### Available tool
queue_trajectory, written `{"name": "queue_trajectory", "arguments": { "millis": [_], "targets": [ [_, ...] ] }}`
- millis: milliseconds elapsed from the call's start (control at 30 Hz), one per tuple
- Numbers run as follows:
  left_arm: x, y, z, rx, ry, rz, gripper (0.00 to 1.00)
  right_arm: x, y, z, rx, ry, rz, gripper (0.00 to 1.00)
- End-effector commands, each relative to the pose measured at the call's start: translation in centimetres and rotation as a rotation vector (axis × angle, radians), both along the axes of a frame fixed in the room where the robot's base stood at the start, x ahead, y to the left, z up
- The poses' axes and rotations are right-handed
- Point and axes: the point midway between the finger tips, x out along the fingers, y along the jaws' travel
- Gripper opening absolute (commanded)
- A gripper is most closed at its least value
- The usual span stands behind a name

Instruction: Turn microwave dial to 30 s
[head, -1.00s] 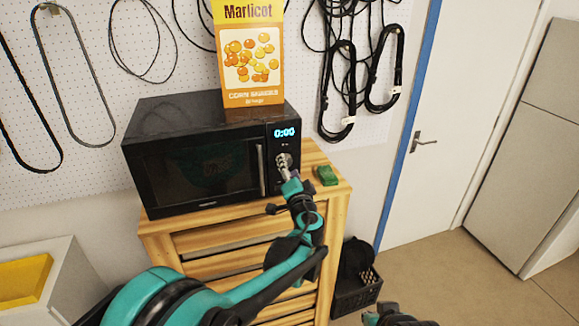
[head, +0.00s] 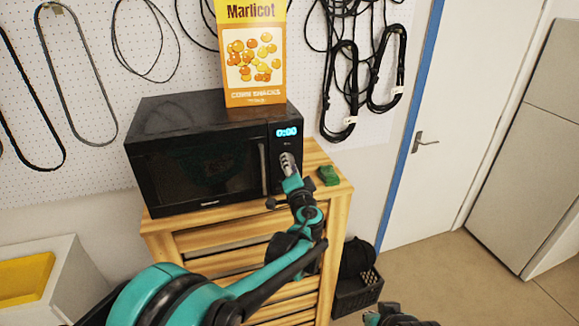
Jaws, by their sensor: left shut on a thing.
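The black microwave (head: 200,150) stands on a wooden drawer unit, its door closed and its display (head: 286,132) reading 0:00. My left gripper (head: 287,160) is at the control panel, right below the display, shut on the dial, which the fingers mostly hide. The dial's pointer and markings cannot be made out. My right gripper (head: 385,316) shows only in part at the bottom edge, away from the microwave, and its fingers are too cut off to judge.
A yellow and orange snack box (head: 252,60) stands on the microwave. A small green object (head: 328,175) lies on the wooden unit (head: 160,238) right of the microwave. Cables hang on the pegboard behind. A black crate (head: 357,293) stands on the floor at right.

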Motion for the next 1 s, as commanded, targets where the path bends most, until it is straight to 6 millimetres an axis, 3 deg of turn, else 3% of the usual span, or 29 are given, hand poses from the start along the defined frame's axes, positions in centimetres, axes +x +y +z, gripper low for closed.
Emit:
{"name": "queue_trajectory", "arguments": {
  "millis": [600, 1000],
  "targets": [
    [-0.03, -0.02, 0.13, 0.361, 0.119, 0.001, 0.05, 0.0, 0.0, -0.26, 0.0, 0.0, 0.0, 0.0],
    [-0.02, -0.03, 0.14, 0.445, 0.146, 0.001, 0.05, 0.0, 0.0, -0.29, 0.0, 0.0, 0.0, 0.0]
  ]
}}
